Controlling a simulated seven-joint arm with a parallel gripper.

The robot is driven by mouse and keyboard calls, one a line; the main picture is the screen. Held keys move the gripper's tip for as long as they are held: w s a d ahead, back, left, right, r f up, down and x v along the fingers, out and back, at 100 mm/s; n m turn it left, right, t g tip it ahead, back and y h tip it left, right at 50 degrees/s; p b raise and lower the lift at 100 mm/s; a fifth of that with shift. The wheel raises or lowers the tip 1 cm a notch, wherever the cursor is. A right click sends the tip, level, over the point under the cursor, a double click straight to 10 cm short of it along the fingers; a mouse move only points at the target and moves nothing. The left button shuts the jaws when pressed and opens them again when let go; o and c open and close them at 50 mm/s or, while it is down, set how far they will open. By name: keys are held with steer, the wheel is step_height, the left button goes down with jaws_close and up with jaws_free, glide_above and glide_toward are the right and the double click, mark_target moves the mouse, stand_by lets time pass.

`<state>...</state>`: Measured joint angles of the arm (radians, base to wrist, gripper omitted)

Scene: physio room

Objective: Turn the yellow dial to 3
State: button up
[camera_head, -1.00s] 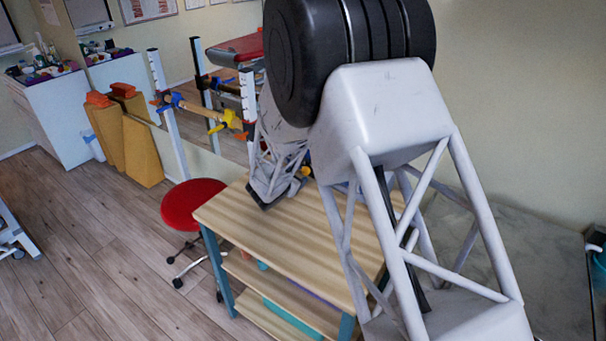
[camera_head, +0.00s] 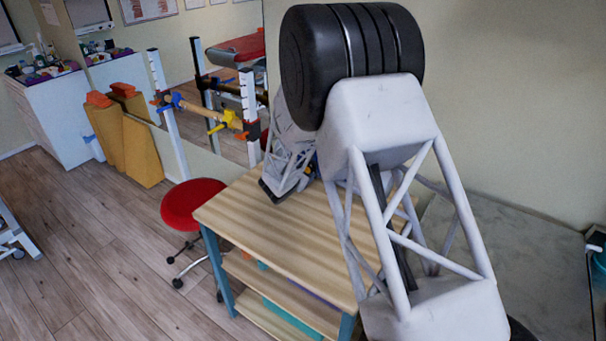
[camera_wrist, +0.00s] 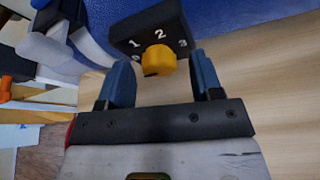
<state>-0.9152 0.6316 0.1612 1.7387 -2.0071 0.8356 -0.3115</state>
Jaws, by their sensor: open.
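The yellow dial (camera_wrist: 158,60) sits on the front of a black box with white numerals (camera_wrist: 150,32). 1 and 2 are above the dial, 3 is to its right, and a partly hidden mark is to its left. A small dark mark shows at the dial's lower left; I cannot tell for sure which number it points to. My gripper (camera_wrist: 162,66) is open, its two blue fingers on either side of the dial with gaps visible between. I cannot tell how deep the fingertips reach.
The box is on a wooden table (camera_head: 245,222) with lower shelves. A red stool (camera_head: 190,204) stands at its left. A blue surface (camera_wrist: 240,15) lies behind the box in the wrist view. A grey surface (camera_head: 530,275) is to the right of the table.

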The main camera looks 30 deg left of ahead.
steer(key=c, duration=0.9)
steer(key=shift+m+y, duration=0.3)
steer(key=m+y, duration=0.1)
steer(key=m, duration=0.1)
steer(key=shift+d+m+t+y, duration=0.1)
steer(key=shift+m+t+y, duration=0.2)
steer(key=shift+m+y, duration=0.1)
steer(key=m, duration=0.1)
steer(key=m+y, duration=0.1)
steer(key=m, duration=0.1)
steer(key=shift+f+t+y, duration=0.15)
steer(key=shift+t+y, duration=0.15)
steer(key=shift+t, duration=0.1)
steer(key=m+t+y, duration=0.1)
steer(key=m, duration=0.3)
steer(key=m+t, duration=0.1)
steer(key=m, duration=0.1)
steer(key=m+t, duration=0.1)
steer(key=m, duration=0.1)
steer(key=shift+f+m+y, duration=0.1)
steer(key=shift+m+y, duration=0.2)
steer(key=shift+m, duration=0.1)
